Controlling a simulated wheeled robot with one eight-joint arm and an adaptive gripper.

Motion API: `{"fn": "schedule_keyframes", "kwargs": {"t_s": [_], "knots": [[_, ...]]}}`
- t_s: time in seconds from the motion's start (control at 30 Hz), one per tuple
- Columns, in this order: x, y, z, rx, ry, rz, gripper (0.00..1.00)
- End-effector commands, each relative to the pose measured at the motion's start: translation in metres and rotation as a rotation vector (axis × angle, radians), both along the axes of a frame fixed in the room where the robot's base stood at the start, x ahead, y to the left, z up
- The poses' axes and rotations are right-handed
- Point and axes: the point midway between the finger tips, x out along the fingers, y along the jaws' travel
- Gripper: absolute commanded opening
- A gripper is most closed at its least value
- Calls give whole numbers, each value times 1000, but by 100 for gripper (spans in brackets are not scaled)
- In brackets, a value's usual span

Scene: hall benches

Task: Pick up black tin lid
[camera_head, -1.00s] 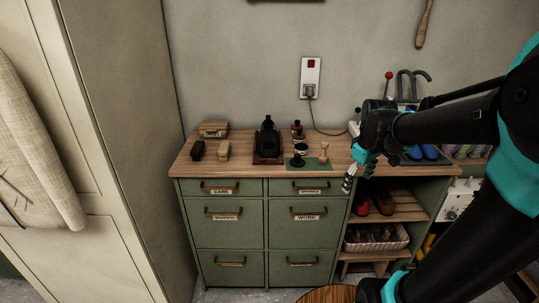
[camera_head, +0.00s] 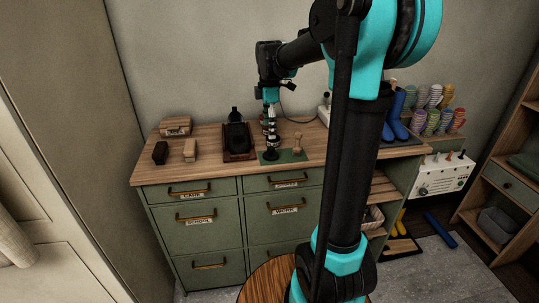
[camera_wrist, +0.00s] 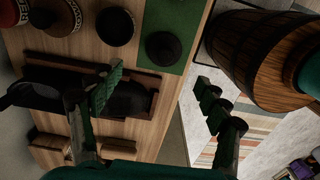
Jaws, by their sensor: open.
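The black tin lid (camera_wrist: 162,48) looks like a flat dark disc on the green mat (camera_wrist: 185,20) in the wrist view. In the head view, a dark round thing (camera_head: 270,155) on the mat (camera_head: 293,156) seems to be it, partly hidden under my gripper. My gripper (camera_head: 270,141) hangs above the dresser top near the mat's left side. In the wrist view my gripper (camera_wrist: 160,98) is open and empty, its fingers wide apart, with the lid beyond them toward the top of the picture.
A black-topped tin (camera_wrist: 115,26) stands on the wood beside the mat. A barrel (camera_wrist: 255,55) stands before the dresser.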

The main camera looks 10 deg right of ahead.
Motion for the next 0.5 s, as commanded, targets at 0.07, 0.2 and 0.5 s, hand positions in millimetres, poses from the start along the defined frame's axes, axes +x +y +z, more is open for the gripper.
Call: {"fn": "schedule_keyframes", "kwargs": {"t_s": [0.07, 0.2, 0.5], "knots": [[0, 0, -15, 0, 0, 0, 76], [0, 0, -32, 0, 0, -1, 76], [-5, -1, -56, 0, 0, -1, 76]]}}
